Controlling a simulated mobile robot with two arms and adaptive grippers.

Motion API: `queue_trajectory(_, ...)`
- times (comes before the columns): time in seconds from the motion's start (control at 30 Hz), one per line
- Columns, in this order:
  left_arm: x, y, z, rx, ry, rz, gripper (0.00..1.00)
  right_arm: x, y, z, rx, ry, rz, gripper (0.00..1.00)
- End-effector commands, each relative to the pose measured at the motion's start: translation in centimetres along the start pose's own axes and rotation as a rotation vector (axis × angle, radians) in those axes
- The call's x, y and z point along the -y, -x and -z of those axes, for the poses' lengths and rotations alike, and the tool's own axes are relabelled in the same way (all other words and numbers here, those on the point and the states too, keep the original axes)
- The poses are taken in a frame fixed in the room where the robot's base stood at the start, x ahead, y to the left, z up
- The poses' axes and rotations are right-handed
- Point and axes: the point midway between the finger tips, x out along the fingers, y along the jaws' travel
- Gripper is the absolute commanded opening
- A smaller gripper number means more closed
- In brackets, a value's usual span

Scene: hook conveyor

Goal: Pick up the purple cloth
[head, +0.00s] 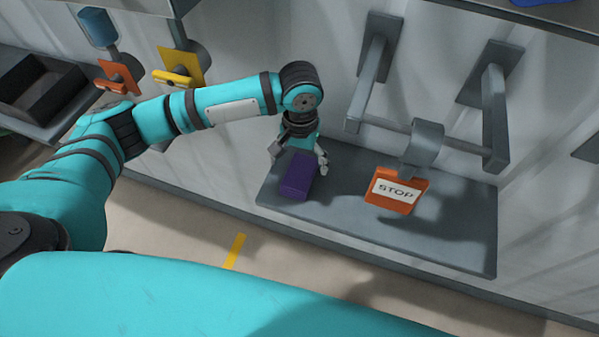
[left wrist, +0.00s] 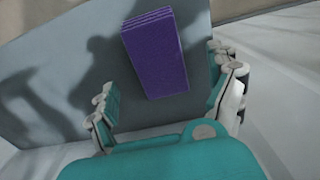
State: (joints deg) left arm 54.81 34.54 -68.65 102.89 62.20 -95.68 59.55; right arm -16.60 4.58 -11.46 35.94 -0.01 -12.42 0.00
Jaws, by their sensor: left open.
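The purple cloth (head: 299,178) is a folded block lying on the grey shelf (head: 428,245), near its left end. My left gripper (head: 299,163) is directly above and behind the cloth, pointing down, with its fingers spread apart. In the left wrist view the cloth (left wrist: 155,52) lies between and ahead of the two open fingers (left wrist: 165,95). The fingers look apart from the cloth on both sides. How far the fingertips are above the shelf is hard to tell. My right gripper is not seen.
An orange STOP sign (head: 396,190) hangs from a grey hook (head: 424,145) right of the cloth, over the shelf. Wall brackets (head: 492,115) stand behind. A dark tray (head: 45,90) sits at far left, near orange (head: 119,77) and yellow (head: 180,66) tags. The shelf's front middle is clear.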

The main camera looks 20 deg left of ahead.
Motion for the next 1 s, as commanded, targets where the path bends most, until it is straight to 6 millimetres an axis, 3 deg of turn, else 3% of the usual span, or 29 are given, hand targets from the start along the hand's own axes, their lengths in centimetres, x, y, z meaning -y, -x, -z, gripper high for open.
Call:
queue_trajectory(0.2,-0.1,-3.0,0.0,0.002,0.001,0.002,0.89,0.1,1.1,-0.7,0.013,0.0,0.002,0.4)
queue_trajectory(0.5,-0.1,-3.8,0.0,-0.001,-0.001,0.0,0.89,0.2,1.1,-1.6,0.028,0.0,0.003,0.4)
queue_trajectory(1.0,-0.1,-3.7,0.0,-0.001,-0.001,0.0,0.29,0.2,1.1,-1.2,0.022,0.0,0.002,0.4)
